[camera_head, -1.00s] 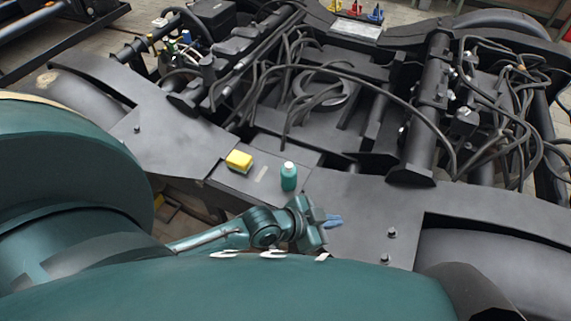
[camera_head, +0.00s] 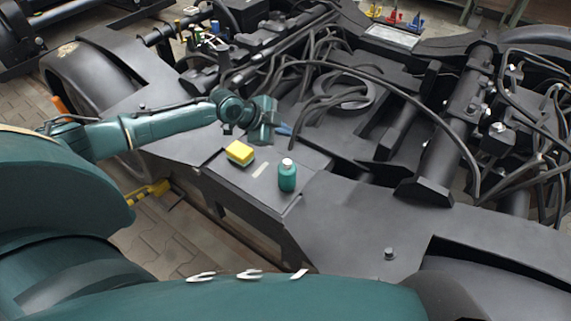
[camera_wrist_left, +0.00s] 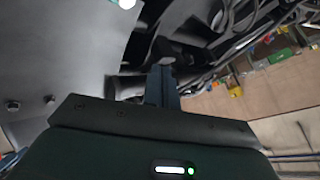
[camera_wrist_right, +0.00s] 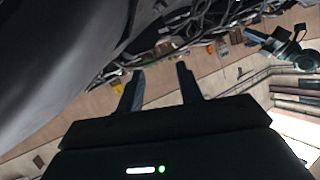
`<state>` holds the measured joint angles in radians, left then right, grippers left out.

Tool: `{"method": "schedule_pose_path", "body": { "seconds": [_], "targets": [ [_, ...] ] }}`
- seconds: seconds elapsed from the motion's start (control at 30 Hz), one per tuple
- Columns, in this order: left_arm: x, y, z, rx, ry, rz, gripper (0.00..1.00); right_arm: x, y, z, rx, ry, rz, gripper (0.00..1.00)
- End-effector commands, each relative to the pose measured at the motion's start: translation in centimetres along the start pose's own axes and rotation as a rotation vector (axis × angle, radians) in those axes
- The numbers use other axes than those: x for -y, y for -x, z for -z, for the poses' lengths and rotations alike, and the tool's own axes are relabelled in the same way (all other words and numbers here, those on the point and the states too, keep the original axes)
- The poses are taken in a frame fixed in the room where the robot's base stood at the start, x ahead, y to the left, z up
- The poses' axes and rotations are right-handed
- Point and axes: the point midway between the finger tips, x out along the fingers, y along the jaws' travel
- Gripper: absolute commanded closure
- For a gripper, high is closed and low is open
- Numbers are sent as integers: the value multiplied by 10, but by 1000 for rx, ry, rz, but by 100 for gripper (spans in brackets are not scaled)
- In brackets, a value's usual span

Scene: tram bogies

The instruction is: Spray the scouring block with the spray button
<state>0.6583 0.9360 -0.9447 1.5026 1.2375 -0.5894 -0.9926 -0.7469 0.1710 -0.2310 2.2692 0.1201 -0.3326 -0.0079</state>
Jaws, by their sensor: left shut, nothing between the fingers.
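The scouring block (camera_head: 240,152), yellow with a dark underside, lies on the flat dark plate of the bogie frame in the head view. A green bottle (camera_head: 287,177) with a white top (camera_head: 287,162), which looks like the spray button, stands upright to its right, apart from it. My left gripper (camera_head: 285,129) is shut and empty, above and beyond the block and bottle, touching neither. Its closed blue fingers (camera_wrist_left: 162,84) also show in the left wrist view. My right gripper (camera_wrist_right: 160,72) shows only in the right wrist view, with its fingers apart and nothing between them.
Black cables (camera_head: 330,105) and pipes fill the bogie's middle, just beyond my left gripper. A bolt (camera_head: 389,254) sticks up from the plate at right. A pale label (camera_head: 258,169) lies flat between block and bottle. The plate around these is mostly clear.

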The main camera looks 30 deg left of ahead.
Motion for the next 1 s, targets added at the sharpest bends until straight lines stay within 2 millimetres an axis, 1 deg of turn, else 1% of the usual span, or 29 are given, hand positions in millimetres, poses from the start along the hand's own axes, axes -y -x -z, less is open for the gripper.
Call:
{"method": "schedule_pose_path", "body": {
  "seconds": [0.3, 0.43, 0.57, 0.63, 0.73, 0.9, 1.0],
  "targets": [
    [0, 0, 0, 0, 0, 0, 100, 0, 1, 0, 1, -1, 0, 64],
    [-3, -4, -3, 0, 0, 0, 100, -1, -1, -4, -2, 1, -1, 64],
    [-11, -15, -11, 0, 0, 0, 100, -3, -1, -8, -25, 9, -6, 64],
    [-16, -22, -17, 1, 1, -1, 100, -6, 7, -5, -57, 20, -15, 64],
    [-24, -33, -24, 1, 1, 0, 100, -9, 12, -4, -94, 34, -24, 64],
    [-35, -49, -36, 0, 0, 1, 100, -11, 12, -6, -124, 65, -27, 64],
    [-40, -55, -40, 0, 0, 1, 100, -8, 4, -15, -111, 88, -16, 64]
  ]
}}
